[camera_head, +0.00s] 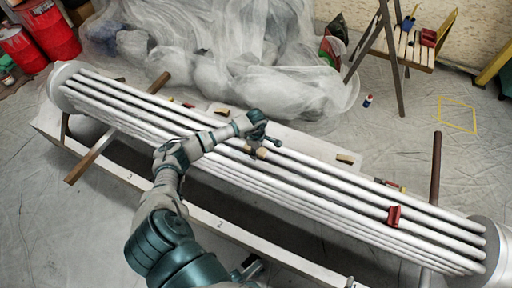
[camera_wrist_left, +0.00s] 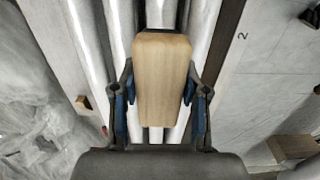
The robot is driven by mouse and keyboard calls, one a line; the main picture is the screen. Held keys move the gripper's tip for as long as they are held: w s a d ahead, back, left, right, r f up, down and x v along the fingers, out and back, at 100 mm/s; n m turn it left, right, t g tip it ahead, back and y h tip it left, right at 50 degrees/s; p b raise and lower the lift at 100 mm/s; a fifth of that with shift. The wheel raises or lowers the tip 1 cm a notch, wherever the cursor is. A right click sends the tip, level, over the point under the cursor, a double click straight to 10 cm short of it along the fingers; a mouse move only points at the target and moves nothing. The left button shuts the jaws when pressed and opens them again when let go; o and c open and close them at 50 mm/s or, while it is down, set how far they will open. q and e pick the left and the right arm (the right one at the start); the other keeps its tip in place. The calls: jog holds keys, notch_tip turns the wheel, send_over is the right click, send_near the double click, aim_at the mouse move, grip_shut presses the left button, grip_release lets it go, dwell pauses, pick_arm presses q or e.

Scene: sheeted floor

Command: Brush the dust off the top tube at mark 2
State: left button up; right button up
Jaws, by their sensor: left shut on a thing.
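A bundle of long white tubes (camera_head: 330,193) runs diagonally between two round end plates. My left gripper (camera_head: 257,146) is over the upper tubes, near the middle of the bundle. It is shut on a light wooden brush handle (camera_wrist_left: 162,80), with blue finger pads on both sides. The bristles are hidden, so I cannot tell whether they touch a tube. I cannot make out dust.
A red clamp-like object (camera_head: 394,216) sits on the tubes at right. Wooden bars (camera_head: 90,155) cross at left. Translucent sheeting (camera_head: 230,70) lies behind. Floor at right is mostly clear.

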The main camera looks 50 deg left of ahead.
pick_arm(q)
jog(key=shift+d+r, duration=0.1)
jog(key=shift+r, duration=0.45)
jog(key=shift+a+r+p, duration=0.2)
jog(key=shift+r+p, duration=0.45)
pick_arm(e)
jog(key=s+f+g, duration=0.1)
jog(key=s+d+f+g, duration=0.1)
jog(key=s+f+h, duration=0.1)
jog(key=shift+s+d+g, duration=0.3)
jog(key=shift+d+g, duration=0.1)
pick_arm(q)
jog(key=shift+d, duration=0.15)
pick_arm(e)
jog(key=shift+d, duration=0.1)
